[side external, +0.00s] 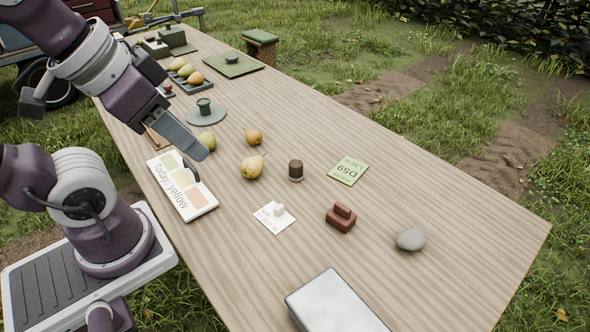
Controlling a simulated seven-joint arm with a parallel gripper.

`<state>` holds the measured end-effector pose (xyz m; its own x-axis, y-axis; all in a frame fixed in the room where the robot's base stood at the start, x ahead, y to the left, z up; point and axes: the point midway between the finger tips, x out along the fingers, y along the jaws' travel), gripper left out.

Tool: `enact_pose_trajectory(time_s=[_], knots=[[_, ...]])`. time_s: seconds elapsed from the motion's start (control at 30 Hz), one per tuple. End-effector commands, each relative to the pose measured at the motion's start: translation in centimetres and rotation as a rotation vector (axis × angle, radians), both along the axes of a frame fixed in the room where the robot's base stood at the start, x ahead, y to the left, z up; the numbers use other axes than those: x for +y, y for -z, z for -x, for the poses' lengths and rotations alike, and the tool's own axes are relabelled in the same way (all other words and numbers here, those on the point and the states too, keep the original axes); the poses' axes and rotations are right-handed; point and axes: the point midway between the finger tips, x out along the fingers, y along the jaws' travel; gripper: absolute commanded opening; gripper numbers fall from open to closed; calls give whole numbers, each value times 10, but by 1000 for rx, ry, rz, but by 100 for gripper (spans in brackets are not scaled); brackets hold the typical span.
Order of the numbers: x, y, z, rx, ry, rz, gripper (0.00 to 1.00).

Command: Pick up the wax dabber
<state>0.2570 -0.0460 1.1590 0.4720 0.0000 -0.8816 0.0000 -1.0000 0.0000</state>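I cannot tell for sure which thing is the wax dabber. A short dark brown cylinder (296,168) with a lighter band near its base stands upright on the table, right of a yellow pear. A dark red block with a raised grip (341,218) lies nearer the front. A small white piece (279,210) sits on a white card. My gripper (200,150) hangs over the table's left side, above the "Today: yellow" board, left of and apart from all three. Its grey finger shows edge-on, so its opening is hidden.
Pears (253,167) lie near my gripper. A green cup (204,106) stands on a round grey plate (219,117). A green "D59" card (348,171), a grey stone (411,239) and a pale metal box (335,305) lie rightward. The table's right end is mostly clear.

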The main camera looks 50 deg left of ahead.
Motion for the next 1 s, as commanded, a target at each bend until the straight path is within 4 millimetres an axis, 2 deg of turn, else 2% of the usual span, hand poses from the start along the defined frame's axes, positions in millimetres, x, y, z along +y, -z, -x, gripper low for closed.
enact_pose_trajectory(time_s=[0.03, 0.17, 0.43, 0.53, 0.57, 0.63, 0.7, 0.77, 0.8, 0.87, 0.9, 0.97, 1.0], knots=[[0, 0, 0, 0, 0, 0, 38], [0, 0, 0, 0, 0, 0, 63], [0, 0, 0, 0, -2, 1, 63], [2, -5, -14, 22, -59, 28, 63], [3, -8, -24, 36, -98, 47, 63], [9, -13, -59, 81, -233, 105, 63], [18, -12, -103, 130, -407, 174, 63], [30, -3, -143, 172, -567, 229, 63], [39, 8, -170, 199, -678, 262, 63], [55, 33, -209, 237, -848, 306, 63], [67, 54, -234, 261, -963, 333, 63], [86, 91, -266, 293, -1137, 366, 63], [98, 117, -283, 309, -1245, 384, 63]])
